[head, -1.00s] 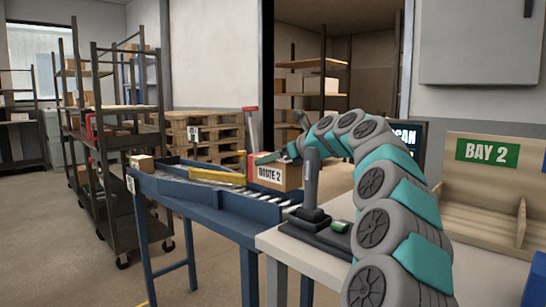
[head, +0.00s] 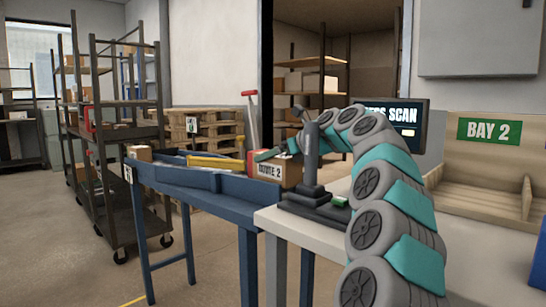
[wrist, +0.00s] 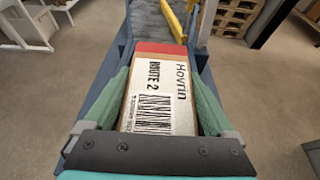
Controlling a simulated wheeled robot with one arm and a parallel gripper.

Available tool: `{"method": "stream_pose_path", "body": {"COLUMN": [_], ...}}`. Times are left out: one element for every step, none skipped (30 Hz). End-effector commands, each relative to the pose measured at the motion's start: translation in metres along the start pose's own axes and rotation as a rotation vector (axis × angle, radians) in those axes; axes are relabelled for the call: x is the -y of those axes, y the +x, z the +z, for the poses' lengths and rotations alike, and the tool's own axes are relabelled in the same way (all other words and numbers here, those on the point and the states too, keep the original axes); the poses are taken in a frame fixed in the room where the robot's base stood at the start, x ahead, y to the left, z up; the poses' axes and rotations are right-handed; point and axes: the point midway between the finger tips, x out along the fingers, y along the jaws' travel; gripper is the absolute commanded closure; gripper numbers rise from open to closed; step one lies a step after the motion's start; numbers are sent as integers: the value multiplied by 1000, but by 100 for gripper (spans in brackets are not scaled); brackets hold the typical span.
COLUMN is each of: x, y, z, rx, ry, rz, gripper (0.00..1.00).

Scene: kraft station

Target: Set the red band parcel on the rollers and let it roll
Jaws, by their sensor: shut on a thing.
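The red band parcel is a brown box (head: 291,172) with a white ROUTE 2 label; its red band (wrist: 160,48) shows at the far end in the wrist view. My gripper (wrist: 160,95) is shut on it, with green fingers along both long sides. In the head view my gripper (head: 270,155) is at the parcel's top, at the right end of the blue conveyor (head: 205,181). Grey rollers (wrist: 160,22) lie beyond the parcel in the wrist view. The underside is hidden, so I cannot tell whether it touches the rollers.
A yellow bar (head: 215,163) lies along the conveyor. A small box (head: 140,153) is at its left end. A white table (head: 310,232) with a dark upright device (head: 311,160) stands in front. Dark shelf carts (head: 115,150) and pallets (head: 205,130) stand behind.

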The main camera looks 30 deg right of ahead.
Motion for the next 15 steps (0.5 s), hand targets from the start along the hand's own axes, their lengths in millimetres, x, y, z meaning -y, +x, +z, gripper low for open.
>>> {"method": "stream_pose_path", "body": {"x": [0,0,0,0,0,0,0,0,0,0,0,0,0,0,0], "y": [0,0,0,0,0,0,0,0,0,0,0,-1,-2,-4,-7], "z": [1,1,1,1,1,0,0,0,0,0,0,0,0,0,0], "rx": [1,1,1,1,1,1,1,1,0,0,0,0,0,0,1], "ry": [0,0,0,0,0,0,0,0,0,0,0,0,0,0,0], "rz": [0,0,0,0,0,0,0,0,0,0,0,-1,-1,-1,-1], "gripper": [9,6,1,0,0,0,0,0,0,0,0,0,0,0,0]}}
